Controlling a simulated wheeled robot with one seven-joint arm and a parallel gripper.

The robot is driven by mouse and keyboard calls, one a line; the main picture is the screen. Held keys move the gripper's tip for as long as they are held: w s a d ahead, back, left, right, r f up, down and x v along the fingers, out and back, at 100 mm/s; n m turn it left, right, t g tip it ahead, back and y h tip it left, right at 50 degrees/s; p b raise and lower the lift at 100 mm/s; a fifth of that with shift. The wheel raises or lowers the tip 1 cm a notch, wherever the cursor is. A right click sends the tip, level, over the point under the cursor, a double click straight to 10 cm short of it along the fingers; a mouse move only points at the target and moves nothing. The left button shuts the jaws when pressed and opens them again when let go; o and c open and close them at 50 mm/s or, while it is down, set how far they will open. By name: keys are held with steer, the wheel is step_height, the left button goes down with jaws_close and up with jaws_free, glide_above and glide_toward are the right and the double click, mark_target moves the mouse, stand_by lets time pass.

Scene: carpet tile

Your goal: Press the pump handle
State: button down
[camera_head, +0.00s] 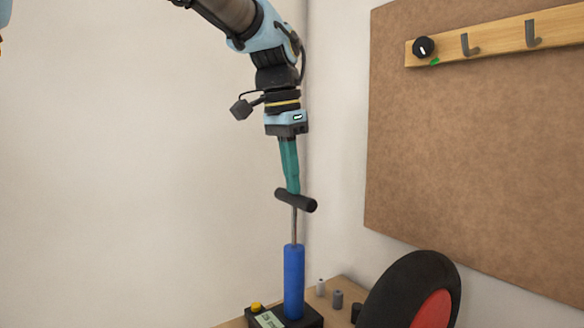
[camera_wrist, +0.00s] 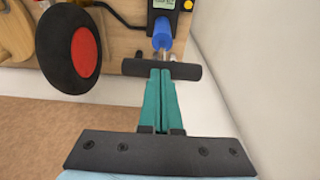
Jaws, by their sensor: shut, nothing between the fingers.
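The pump has a black T-shaped handle (camera_head: 296,201) on a thin metal rod (camera_head: 294,225) that stands up out of a blue cylinder (camera_head: 293,280). The rod shows a long bare length, so the handle is raised. In the wrist view the handle (camera_wrist: 185,70) lies across the ends of my fingers, with the blue cylinder (camera_wrist: 162,35) beyond it. My gripper (camera_head: 292,188) has teal fingers, closed together and pointing down, directly above the handle. The fingertips (camera_wrist: 163,78) appear at or touching the handle's top; exact contact cannot be told. Nothing is between the fingers.
The pump's black base (camera_head: 259,318) has a small display and a yellow button (camera_head: 256,307). A black wheel with a red hub (camera_head: 432,312) stands right of it.

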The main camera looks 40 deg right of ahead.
mark_target(293, 238)
step_height(293, 238, down, 9)
steer(key=b, duration=0.3)
steer(key=shift+a+f, duration=0.1)
steer(key=shift+f, duration=0.05)
